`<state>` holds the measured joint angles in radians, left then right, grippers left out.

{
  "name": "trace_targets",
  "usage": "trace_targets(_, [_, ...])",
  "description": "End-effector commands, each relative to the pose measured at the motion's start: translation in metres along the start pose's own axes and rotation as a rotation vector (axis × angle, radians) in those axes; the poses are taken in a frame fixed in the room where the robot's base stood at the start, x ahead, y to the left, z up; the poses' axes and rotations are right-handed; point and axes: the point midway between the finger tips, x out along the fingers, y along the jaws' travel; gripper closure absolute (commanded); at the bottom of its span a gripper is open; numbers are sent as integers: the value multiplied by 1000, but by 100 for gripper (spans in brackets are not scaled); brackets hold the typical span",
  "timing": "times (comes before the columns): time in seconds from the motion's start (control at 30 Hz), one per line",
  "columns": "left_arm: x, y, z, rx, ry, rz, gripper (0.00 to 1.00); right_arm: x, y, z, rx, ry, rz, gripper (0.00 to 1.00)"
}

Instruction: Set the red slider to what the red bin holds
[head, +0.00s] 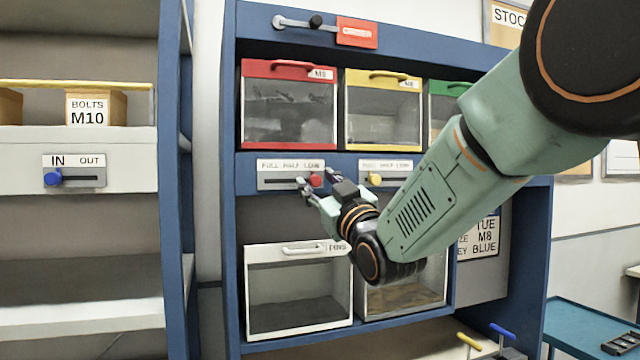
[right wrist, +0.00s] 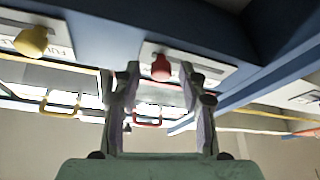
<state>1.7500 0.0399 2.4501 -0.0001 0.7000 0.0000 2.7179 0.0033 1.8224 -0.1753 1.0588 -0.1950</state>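The red bin (head: 289,105) sits at the upper left of the blue rack in the head view, labelled M8. Grey pieces show high behind its clear window; the exact fill level is hard to tell. Below it, a slider plate (head: 278,167) reads FULL, HALF, LOW. Its red knob (head: 316,180) stands at the right end, by LOW. My right gripper (head: 320,190) is open in front of the knob. In the right wrist view the red knob (right wrist: 161,68) shows between the open fingertips (right wrist: 162,85); contact cannot be told. My left gripper is not in view.
A yellow bin (head: 383,108) and part of a green bin (head: 446,105) stand beside the red one. A yellow knob (head: 375,180) is right of the red slider. White-framed bins (head: 298,246) sit below. A blue IN/OUT slider (head: 53,178) is on the left shelf.

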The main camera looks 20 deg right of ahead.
Motion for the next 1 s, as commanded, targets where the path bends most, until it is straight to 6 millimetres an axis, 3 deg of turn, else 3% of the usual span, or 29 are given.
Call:
trace_targets(0.47, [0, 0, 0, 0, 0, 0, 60, 0, 0, 0, 0, 0, 0, 100])
trace_targets(1.0, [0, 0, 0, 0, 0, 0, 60, 0, 0, 0, 0, 0, -1, 100])
